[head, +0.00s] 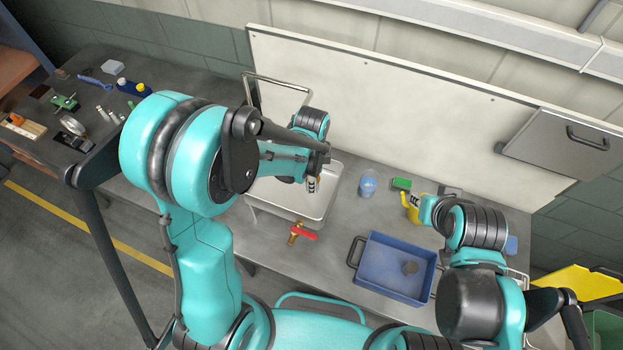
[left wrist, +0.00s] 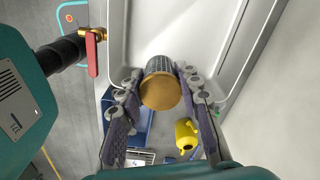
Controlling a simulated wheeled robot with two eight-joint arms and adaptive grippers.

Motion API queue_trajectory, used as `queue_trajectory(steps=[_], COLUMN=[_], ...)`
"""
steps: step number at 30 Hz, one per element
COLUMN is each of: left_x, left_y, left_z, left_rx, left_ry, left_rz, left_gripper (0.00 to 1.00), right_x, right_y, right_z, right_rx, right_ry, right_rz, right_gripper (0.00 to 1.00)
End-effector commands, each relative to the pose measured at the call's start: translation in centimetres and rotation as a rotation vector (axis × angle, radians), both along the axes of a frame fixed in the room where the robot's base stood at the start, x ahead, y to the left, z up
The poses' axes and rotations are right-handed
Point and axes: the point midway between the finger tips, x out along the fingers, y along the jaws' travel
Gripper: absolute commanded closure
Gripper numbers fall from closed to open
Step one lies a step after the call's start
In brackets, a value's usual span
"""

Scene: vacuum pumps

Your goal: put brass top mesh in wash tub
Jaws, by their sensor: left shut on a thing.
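The brass top mesh (left wrist: 162,88) is a cylinder with a grey mesh side and a brass end. My left gripper (left wrist: 160,96) is shut on it, with a finger on each side. In the head view the mesh (head: 312,184) shows small below my left gripper (head: 315,172), over the right part of the pale metal wash tub (head: 272,209). The tub's wall (left wrist: 228,78) also shows in the left wrist view. I cannot tell the mesh's height above the tub floor. My right gripper (head: 430,208) is near the yellow jug; its fingers are unclear.
A red-handled brass tap (head: 302,234) sticks out at the tub's front. A blue tray (head: 392,283) holding a dark round piece stands to the right. A blue cup (head: 368,183), green sponge (head: 401,184) and yellow jug (head: 412,210) stand behind it. A whitish panel (head: 400,100) backs the bench.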

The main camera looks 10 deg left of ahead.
Motion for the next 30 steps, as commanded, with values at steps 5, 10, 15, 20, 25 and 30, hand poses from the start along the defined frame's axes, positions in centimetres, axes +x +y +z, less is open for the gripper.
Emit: queue_trajectory(steps=[5,10,15,20,25,30], left_x=[0.0,0.0,0.0,0.0,0.0,0.0], left_y=[0.0,0.0,0.0,0.0,0.0,0.0], left_z=[-3.3,-4.4,-4.4,-4.3,-4.4,-5.5], left_rx=[0.0,0.0,0.0,0.0,0.0,0.0], left_ry=[0.0,0.0,0.0,0.0,0.0,0.0], left_rz=[0.0,0.0,0.0,0.0,0.0,0.0], left_gripper=[0.96,0.96,0.96,0.96,0.96,0.96], right_x=[0.0,0.0,0.0,0.0,0.0,0.0], right_y=[0.0,0.0,0.0,0.0,0.0,0.0], right_z=[-3.3,-4.4,-4.4,-4.3,-4.7,-5.8], right_rx=[0.0,0.0,0.0,0.0,0.0,0.0], right_ry=[0.0,0.0,0.0,0.0,0.0,0.0], right_rz=[0.0,0.0,0.0,0.0,0.0,0.0], right_gripper=[0.74,0.74,0.74,0.74,0.74,0.74])
